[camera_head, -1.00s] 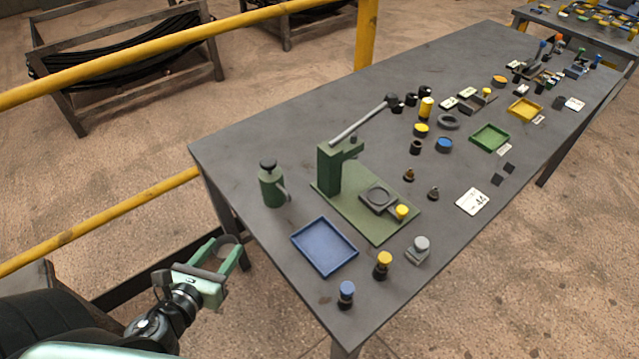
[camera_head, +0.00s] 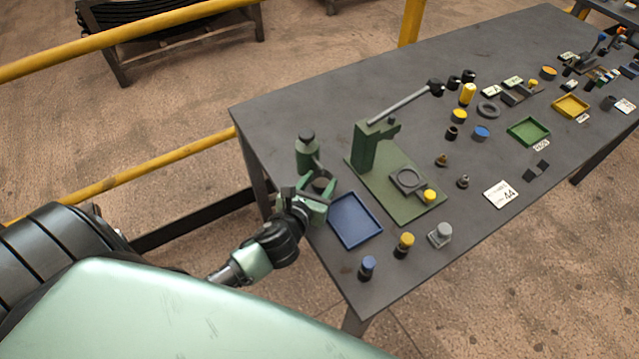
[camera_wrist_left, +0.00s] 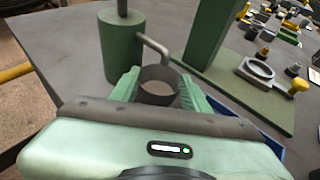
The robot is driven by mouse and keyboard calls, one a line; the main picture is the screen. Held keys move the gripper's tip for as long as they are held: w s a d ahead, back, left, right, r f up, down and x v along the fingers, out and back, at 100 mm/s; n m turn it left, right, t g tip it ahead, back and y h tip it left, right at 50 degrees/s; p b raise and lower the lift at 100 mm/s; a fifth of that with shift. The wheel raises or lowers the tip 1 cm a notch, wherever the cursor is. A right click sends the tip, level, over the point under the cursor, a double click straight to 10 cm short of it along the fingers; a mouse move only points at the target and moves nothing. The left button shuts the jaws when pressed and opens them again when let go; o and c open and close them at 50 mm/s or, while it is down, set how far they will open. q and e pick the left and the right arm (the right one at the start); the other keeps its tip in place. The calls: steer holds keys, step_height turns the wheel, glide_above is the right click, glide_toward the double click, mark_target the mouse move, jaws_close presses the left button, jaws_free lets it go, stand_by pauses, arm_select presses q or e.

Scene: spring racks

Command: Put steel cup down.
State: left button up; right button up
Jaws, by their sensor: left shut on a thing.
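The steel cup (camera_wrist_left: 158,86) is a dark grey, open ring-like cup between the two green fingers of my left gripper (camera_wrist_left: 157,90) in the left wrist view. The fingers are shut on it from both sides. In the head view my left gripper (camera_head: 318,190) is at the table's near left edge, beside the blue tray (camera_head: 356,220) and in front of the green canister (camera_head: 307,152). The cup (camera_head: 322,184) is partly hidden there by the gripper. I cannot tell whether the cup touches the table. My right gripper is not in view.
A green press (camera_head: 370,145) with a long lever stands right of the canister. Blue-capped (camera_head: 367,268) and yellow-capped (camera_head: 403,246) pieces and a grey piece (camera_head: 440,235) stand near the front edge. A yellow rail (camera_head: 150,175) runs behind the left side.

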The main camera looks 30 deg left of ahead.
arm_select(q)
steer(key=shift+f, duration=0.75)
steer(key=shift+f+b, duration=0.2)
steer(key=shift+b, duration=0.1)
steer(key=o, duration=1.5)
steer(key=shift+r, duration=0.1)
steer(key=shift+s+r, duration=0.15)
steer(key=v, duration=1.1)
steer(key=shift+s+r+b, duration=0.15)
steer(key=shift+s+b, duration=0.2)
